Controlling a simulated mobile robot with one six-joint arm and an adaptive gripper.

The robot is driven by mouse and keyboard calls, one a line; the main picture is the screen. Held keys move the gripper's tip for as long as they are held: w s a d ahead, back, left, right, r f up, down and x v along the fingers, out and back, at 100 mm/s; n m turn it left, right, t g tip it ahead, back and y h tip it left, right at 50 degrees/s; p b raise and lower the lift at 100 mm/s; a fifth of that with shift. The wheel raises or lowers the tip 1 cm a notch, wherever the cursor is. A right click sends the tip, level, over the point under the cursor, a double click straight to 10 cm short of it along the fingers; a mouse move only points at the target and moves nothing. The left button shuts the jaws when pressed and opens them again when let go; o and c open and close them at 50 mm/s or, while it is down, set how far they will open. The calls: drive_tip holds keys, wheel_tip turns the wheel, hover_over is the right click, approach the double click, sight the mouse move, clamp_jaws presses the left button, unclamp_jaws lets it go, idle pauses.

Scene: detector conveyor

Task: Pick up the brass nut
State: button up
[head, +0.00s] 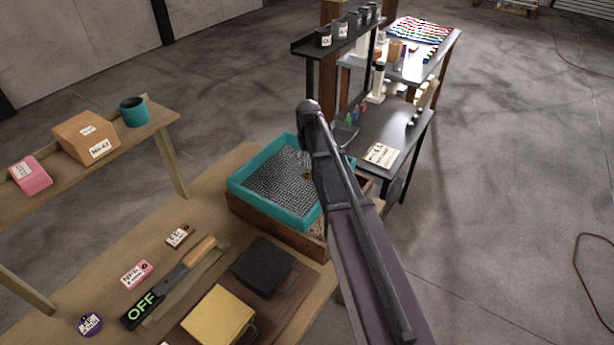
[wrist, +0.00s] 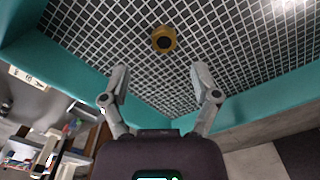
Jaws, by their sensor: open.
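The brass nut (wrist: 164,39) lies on the wire mesh of a teal-framed sieve in the wrist view. It is a small golden ring with a dark hole. In the head view the nut (head: 306,176) is a tiny brownish spot on the mesh, beside my arm. My gripper (wrist: 161,80) is open and empty over the sieve, with the nut beyond its fingertips and roughly between their lines. In the head view my arm hides the gripper's fingers and the right part of the sieve. The sieve (head: 262,210) rests on a wooden box on the workbench.
The sieve's raised teal walls (wrist: 75,62) surround the mesh. A black block (head: 262,262), a yellow block (head: 218,315) and a handled tool marked OFF (head: 170,283) lie on the bench. A dark metal table (head: 400,130) with a shelf stands behind.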

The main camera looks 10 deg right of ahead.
sight(307, 174)
drive_tip(key=shift+f, duration=0.15)
drive_tip(key=shift+s+a+f+b, duration=0.1)
drive_tip(key=shift+f+b, duration=1.15)
drive_tip(key=shift+b, duration=0.05)
drive_tip(key=shift+s+a+f+b, duration=0.1)
drive_tip(key=shift+f+b, duration=1.15)
drive_tip(key=shift+b, duration=0.05)
drive_tip(key=shift+w, duration=0.1)
clamp_jaws()
